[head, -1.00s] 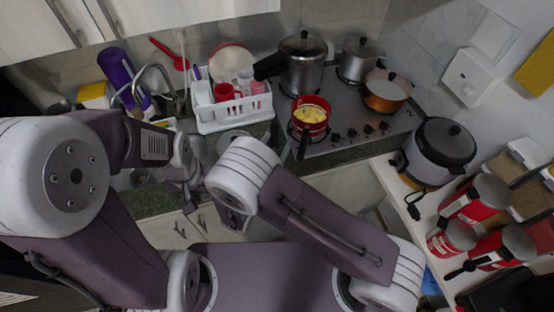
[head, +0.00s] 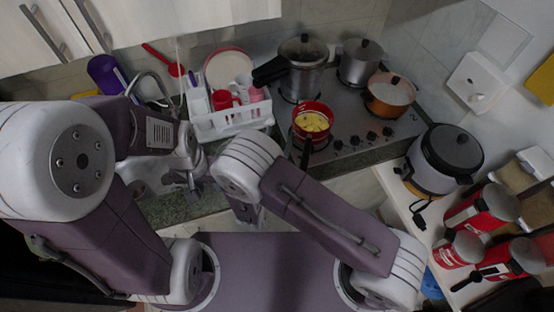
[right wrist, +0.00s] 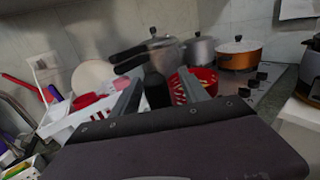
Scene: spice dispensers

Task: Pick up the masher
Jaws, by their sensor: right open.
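I cannot pick out the masher for certain. A long red utensil (head: 163,58) lies at the back left by the wall, and its red handle also shows in the right wrist view (right wrist: 20,84); its type is unclear. My right gripper (right wrist: 160,84) is open in the right wrist view, with its fingers apart. The black handle of the red pot (right wrist: 155,90) appears between them, but contact cannot be told. My left gripper (head: 190,180) is over the sink area at the left, and its fingers are too small to read.
The red pot (head: 311,119) with yellow pieces sits on the stove (head: 345,143), near a pressure cooker (head: 302,72) and an orange pot (head: 390,95). A white dish rack (head: 232,122) stands left of it. A rice cooker (head: 444,160) and red canisters (head: 482,208) line the right counter.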

